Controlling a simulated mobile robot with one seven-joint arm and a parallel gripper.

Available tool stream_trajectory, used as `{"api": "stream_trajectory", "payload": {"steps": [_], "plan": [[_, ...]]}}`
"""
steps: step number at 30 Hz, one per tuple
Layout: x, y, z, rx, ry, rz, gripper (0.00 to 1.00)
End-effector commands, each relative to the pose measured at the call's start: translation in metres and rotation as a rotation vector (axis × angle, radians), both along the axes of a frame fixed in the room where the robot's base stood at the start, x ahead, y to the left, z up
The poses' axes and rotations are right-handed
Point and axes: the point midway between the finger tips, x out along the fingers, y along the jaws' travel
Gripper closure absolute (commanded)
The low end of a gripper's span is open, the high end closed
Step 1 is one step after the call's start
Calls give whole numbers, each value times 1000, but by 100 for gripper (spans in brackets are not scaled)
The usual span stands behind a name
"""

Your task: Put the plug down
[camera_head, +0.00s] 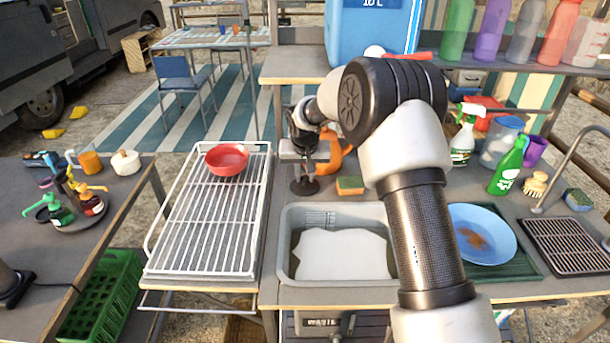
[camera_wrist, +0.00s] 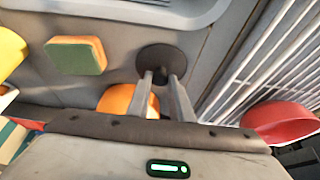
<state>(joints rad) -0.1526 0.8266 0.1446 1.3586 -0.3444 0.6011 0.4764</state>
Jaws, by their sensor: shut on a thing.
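The plug (camera_head: 304,186) is a dark round disc with a small grip on top, at the back left of the sink on the grey worktop. It also shows in the wrist view (camera_wrist: 165,57) between and beyond my fingertips. My gripper (camera_head: 305,168) points down over it and is shut on its grip; the fingers show in the wrist view (camera_wrist: 161,78). I cannot tell whether the disc touches the worktop. The grey sink basin (camera_head: 287,262) in front holds whitish contents.
A green and orange sponge (camera_head: 350,186) lies right of the plug. An orange pot (camera_head: 338,150) stands behind, partly hidden by my arm. A white wire rack (camera_head: 165,232) with a red bowl (camera_head: 227,160) is left. A blue plate (camera_head: 482,234) lies right of the sink.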

Motion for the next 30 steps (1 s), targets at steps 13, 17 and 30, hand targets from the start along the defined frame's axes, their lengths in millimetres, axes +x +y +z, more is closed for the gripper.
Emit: {"api": "stream_trajectory", "payload": {"steps": [13, 17, 30], "plan": [[0, 0, -3, 0, 0, 0, 62], [0, 0, -3, 0, 0, 0, 62], [-19, 0, 49, 0, -3, 1, 62]]}}
